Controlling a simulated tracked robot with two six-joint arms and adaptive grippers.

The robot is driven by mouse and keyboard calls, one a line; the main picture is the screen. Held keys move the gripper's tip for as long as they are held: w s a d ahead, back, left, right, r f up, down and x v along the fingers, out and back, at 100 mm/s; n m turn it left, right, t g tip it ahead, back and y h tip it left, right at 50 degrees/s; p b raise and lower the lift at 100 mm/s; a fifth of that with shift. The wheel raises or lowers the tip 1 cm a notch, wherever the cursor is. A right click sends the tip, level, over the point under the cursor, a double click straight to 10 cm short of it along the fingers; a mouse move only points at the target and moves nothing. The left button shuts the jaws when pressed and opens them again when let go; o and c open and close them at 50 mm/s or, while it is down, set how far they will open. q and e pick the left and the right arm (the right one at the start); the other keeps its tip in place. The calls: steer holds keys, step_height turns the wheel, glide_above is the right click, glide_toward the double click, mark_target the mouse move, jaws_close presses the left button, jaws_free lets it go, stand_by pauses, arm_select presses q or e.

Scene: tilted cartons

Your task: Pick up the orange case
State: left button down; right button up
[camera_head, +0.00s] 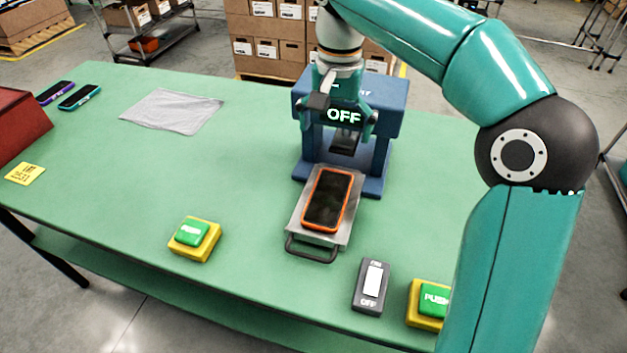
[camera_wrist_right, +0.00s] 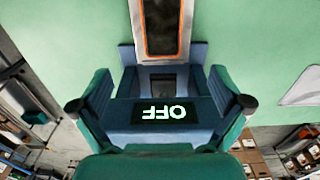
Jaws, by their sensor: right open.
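The orange case (camera_head: 328,199) surrounds a dark phone-like screen and lies flat on a grey metal tray (camera_head: 293,222) with a handle at the front of a blue press (camera_head: 380,115). The case also shows at the top of the right wrist view (camera_wrist_right: 162,28), its far end cut off. My right gripper (camera_head: 337,128) is open and empty, in front of or above the press's OFF display, behind the case as seen from the head. In the wrist view its two teal fingers (camera_wrist_right: 160,95) stand apart, with the case beyond them. My left gripper is not in view.
Green push buttons on yellow bases stand at the front (camera_head: 195,238) and front right (camera_head: 427,304). A grey switch (camera_head: 371,287) sits between the tray and the right button. A grey cloth (camera_head: 172,111), two phones (camera_head: 80,97) and a red box (camera_head: 18,125) are left. The table's middle-left is clear.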

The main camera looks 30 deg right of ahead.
steer(key=b, duration=0.2)
glide_above(329, 193)
step_height(329, 193, down, 10)
steer(key=shift+s+d+f, duration=0.1)
steer(key=shift+d, duration=0.05)
steer(key=shift+f+b, duration=0.35)
steer(key=shift+f, duration=2.75)
steer(key=shift+c, duration=0.3)
steer(key=c, duration=1.2)
steer(key=shift+o, duration=0.2)
steer(key=shift+r, duration=0.1)
